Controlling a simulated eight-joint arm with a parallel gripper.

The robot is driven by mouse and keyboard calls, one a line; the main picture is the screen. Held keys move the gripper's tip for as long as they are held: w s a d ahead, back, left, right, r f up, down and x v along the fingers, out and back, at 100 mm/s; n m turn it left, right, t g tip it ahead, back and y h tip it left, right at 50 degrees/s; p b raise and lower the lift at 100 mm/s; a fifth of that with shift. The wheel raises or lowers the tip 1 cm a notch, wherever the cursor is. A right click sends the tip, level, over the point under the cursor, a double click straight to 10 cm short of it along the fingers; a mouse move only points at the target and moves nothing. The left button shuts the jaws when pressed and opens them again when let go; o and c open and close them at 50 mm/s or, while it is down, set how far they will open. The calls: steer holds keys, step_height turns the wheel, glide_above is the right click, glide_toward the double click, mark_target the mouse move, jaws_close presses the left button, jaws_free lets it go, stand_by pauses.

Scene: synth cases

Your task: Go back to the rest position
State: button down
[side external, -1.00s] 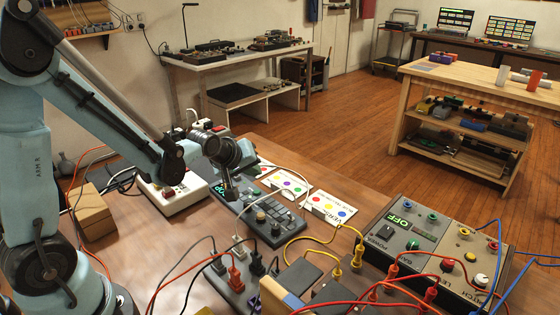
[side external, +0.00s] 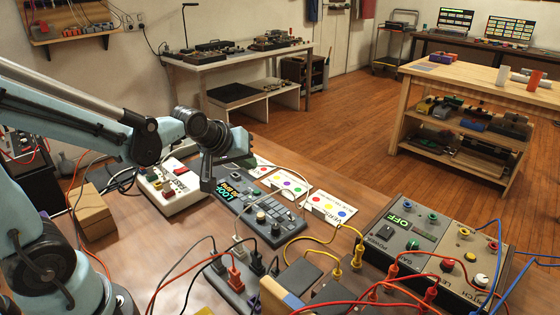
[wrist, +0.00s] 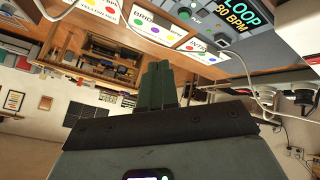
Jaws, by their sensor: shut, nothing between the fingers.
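My gripper (side external: 248,162) is above the table, close over the back end of the grey button unit whose display reads LOOP (side external: 232,188). In the wrist view its dark green fingers (wrist: 158,84) are together, with nothing between them. They point outward over the room rather than straight down at the table. The fingertips are small and hard to make out in the side view.
A white box with a red button (side external: 172,190) stands left of the LOOP unit. Cards with coloured dots (side external: 290,184) lie to its right. A grey OFF panel (side external: 440,245) with cables is at right. Red and yellow cables run across the front. A wooden block (side external: 92,212) is at left.

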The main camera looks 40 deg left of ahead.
steer(key=s+d+r+m, duration=0.1)
steer(key=s+d+m, duration=0.1)
steer(key=s+m, duration=0.2)
steer(key=s+d+m+g+h, duration=0.1)
steer(key=s+d+m, duration=0.2)
steer(key=s, duration=0.4)
steer(key=shift+d+r+m+g, duration=0.15)
steer(key=shift+r+m+g, duration=0.15)
steer(key=shift+r+m, duration=0.1)
stand_by(0.5)
